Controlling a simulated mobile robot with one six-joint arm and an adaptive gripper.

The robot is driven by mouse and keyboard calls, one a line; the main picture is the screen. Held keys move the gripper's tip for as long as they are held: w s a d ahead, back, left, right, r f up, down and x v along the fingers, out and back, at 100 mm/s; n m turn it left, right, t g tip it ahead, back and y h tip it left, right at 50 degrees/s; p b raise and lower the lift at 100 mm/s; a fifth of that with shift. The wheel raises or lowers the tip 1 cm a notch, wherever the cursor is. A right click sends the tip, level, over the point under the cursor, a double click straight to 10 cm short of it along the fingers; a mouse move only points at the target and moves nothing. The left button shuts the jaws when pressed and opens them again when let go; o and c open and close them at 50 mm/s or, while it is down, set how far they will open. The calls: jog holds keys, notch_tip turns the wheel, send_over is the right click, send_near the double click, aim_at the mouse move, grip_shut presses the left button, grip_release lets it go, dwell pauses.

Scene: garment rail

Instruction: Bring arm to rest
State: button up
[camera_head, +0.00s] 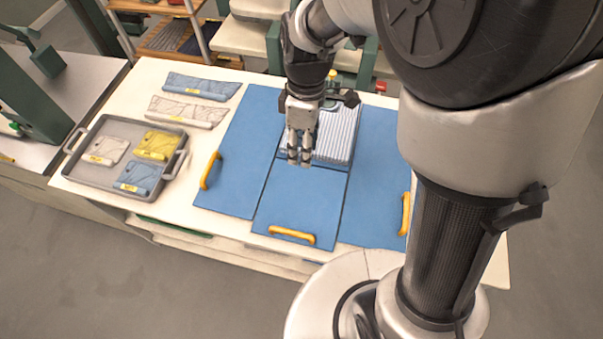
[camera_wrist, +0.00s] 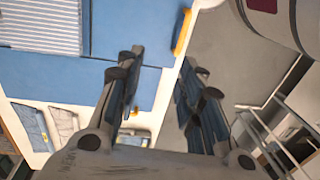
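My gripper (camera_head: 299,162) points down above the blue folding board in the head view. Its two fingers (camera_wrist: 162,60) stand apart in the wrist view with nothing between them. The blue board (camera_head: 298,208) lies on the white table in panels with yellow handles. A grey-white striped folded garment (camera_head: 338,135) lies on the board's middle, just behind my gripper, which partly hides it. It also shows at the upper left of the wrist view (camera_wrist: 40,22). I cannot tell how high the gripper is above the board.
A grey tray (camera_head: 88,178) at the left of the white table (camera_head: 225,236) holds white, yellow and blue folded garments. A blue garment (camera_head: 202,86) and a whitish one (camera_head: 187,110) lie behind it. Shelves with clothes (camera_head: 165,38) stand behind the table.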

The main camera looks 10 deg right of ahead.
jog(key=shift+r, duration=0.7)
jog(key=s+d+m+t+b, duration=0.3)
jog(key=s+d+m+b, duration=0.1)
jog(key=s+m+b, duration=0.2)
jog(key=s+d+m+t+b, duration=0.3)
jog(key=s+d+m+b, duration=0.2)
jog(key=s+m+b, duration=0.2)
jog(key=shift+s+d+f+m, duration=0.25)
jog(key=shift+s+m, duration=0.25)
jog(key=shift+s, duration=0.4)
jog(key=shift+c, duration=0.5)
